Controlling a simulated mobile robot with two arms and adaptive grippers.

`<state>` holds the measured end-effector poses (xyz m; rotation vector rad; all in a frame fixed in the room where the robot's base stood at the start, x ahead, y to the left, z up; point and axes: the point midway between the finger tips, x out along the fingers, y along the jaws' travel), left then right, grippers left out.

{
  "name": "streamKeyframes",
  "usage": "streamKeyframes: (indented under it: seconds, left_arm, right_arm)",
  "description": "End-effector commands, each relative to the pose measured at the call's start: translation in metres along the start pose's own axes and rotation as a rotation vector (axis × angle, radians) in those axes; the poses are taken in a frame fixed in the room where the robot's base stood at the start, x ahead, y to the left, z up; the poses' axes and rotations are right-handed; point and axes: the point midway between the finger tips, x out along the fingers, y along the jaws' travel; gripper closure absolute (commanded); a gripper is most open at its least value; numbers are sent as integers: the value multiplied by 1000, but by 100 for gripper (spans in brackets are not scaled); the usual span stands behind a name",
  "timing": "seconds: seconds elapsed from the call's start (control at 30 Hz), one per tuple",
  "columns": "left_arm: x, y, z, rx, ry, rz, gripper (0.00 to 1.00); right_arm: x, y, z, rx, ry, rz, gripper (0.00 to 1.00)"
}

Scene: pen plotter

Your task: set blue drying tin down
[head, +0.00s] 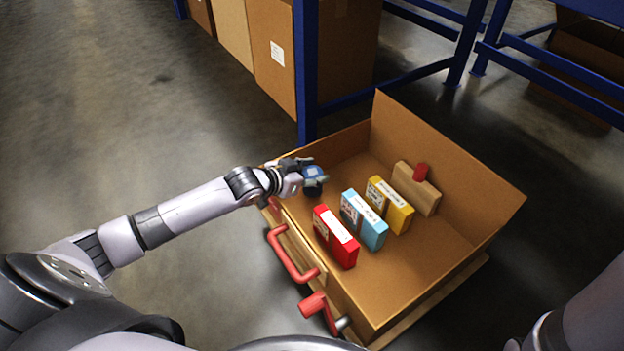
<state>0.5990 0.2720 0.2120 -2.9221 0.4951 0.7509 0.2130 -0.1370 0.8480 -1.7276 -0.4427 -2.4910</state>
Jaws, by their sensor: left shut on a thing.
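My left gripper (303,174) reaches in over the left side of an open brown box (427,270). The gripper hides part of the tin. My right gripper is out of view.
In the box stand a red carton (336,240), a light blue carton (365,222), a yellow carton (392,208) and a tan block (416,190) with a red piece. Red handles (290,262) are on the near left side. A blue rack post (306,75) stands behind.

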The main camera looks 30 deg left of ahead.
Motion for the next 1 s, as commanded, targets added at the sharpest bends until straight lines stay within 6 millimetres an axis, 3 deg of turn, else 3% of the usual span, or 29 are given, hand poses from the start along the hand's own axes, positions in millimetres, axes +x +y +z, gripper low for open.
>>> streamKeyframes:
  seconds: [0.77, 0.8, 1.0]
  left_arm:
    - [8, 0, 14, -1, -1, 1, 87]
    - [8, 0, 16, -1, -4, 1, 56]
    - [8, 1, 18, -4, -8, 1, 43]
  right_arm:
    - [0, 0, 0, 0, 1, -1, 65]
    - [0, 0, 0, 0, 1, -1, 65]
    - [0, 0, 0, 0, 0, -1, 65]
